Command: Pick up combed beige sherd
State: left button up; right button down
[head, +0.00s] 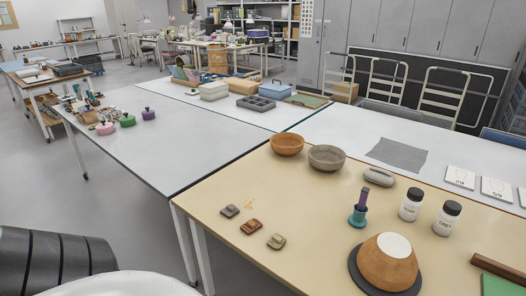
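Three small sherds lie in a slanting row near the front left edge of the beige table (215,190). The beige sherd (276,241) is the nearest of the three. A reddish-brown sherd (251,227) lies just beyond it, and a dark grey sherd (229,211) is farthest. They lie apart from each other. Combing on the beige sherd is too small to make out clearly. Neither of my grippers is in view.
Right of the sherds, an upturned orange-brown bowl (388,262) sits on a dark round disc (357,274). Beyond stand a teal holder (357,217), two white jars (411,204), an orange bowl (287,144) and a grey bowl (326,158). The tabletop around the sherds is mostly clear.

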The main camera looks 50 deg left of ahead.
aim_at(276, 242)
jog(key=z, duration=0.45)
jog(key=k, duration=0.15)
jog(key=u, duration=1.45)
jog(key=i, duration=0.35)
jog(key=u, duration=2.3)
jog(key=i, duration=2.2)
jog(key=z, duration=2.45)
